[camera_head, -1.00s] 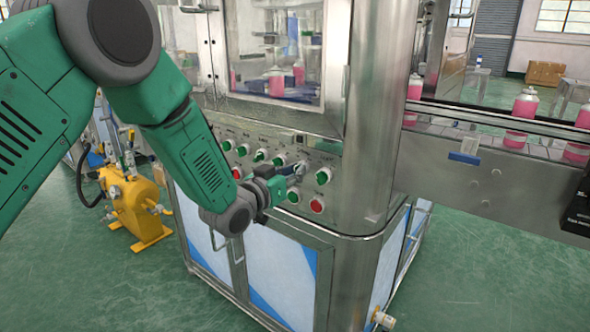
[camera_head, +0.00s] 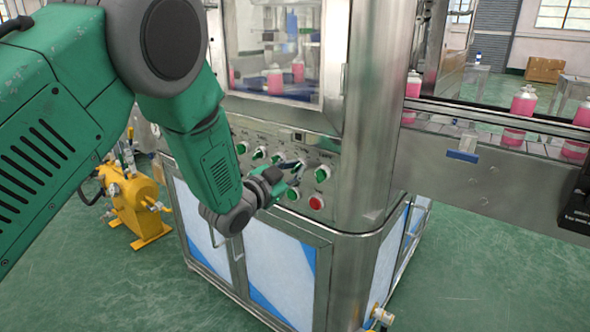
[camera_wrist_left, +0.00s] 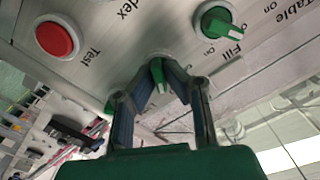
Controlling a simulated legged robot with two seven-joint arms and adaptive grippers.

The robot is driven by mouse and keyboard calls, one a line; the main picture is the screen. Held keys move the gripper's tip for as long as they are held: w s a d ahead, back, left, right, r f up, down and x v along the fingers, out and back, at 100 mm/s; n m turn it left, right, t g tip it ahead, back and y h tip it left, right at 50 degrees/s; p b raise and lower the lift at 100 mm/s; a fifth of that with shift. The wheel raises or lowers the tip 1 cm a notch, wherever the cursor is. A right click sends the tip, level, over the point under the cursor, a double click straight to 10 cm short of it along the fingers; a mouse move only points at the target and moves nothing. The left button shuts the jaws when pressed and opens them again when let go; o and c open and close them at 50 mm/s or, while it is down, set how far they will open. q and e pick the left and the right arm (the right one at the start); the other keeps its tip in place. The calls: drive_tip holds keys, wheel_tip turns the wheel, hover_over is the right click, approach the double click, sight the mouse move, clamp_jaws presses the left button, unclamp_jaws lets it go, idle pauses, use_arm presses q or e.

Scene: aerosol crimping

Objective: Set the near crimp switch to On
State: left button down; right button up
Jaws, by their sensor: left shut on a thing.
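The control panel (camera_head: 330,188) carries green switches and buttons on the steel machine. My left gripper (camera_head: 293,177) is at the panel, its arm coming in from the left. In the left wrist view, its two dark fingers (camera_wrist_left: 158,85) are shut on a green switch knob (camera_wrist_left: 157,72). The knob's label is hidden, so I cannot read whether it is the near crimp switch, nor its setting. Beside it, a green switch (camera_wrist_left: 217,22) labelled Fill stands free. My right gripper is not in view.
A red button (camera_head: 316,202) and a green switch (camera_head: 322,174) are right of my gripper. A conveyor (camera_head: 490,147) with pink bottles is at the right, a yellow pump (camera_head: 137,205) at the left. The green floor in front is clear.

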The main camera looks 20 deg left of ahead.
use_arm(q)
drive_tip(key=shift+s+f, duration=0.15)
drive_tip(key=shift+f, duration=0.3)
drive_tip(key=c, duration=1.7)
unclamp_jaws()
drive_tip(key=shift+w, duration=0.2)
drive_tip(key=shift+r, duration=0.2)
drive_tip(key=shift+s, duration=0.15)
drive_tip(key=v, duration=1.1)
drive_tip(key=shift+s+a, duration=0.2)
drive_tip(key=shift+s, duration=0.15)
drive_tip(key=shift+f, duration=0.1)
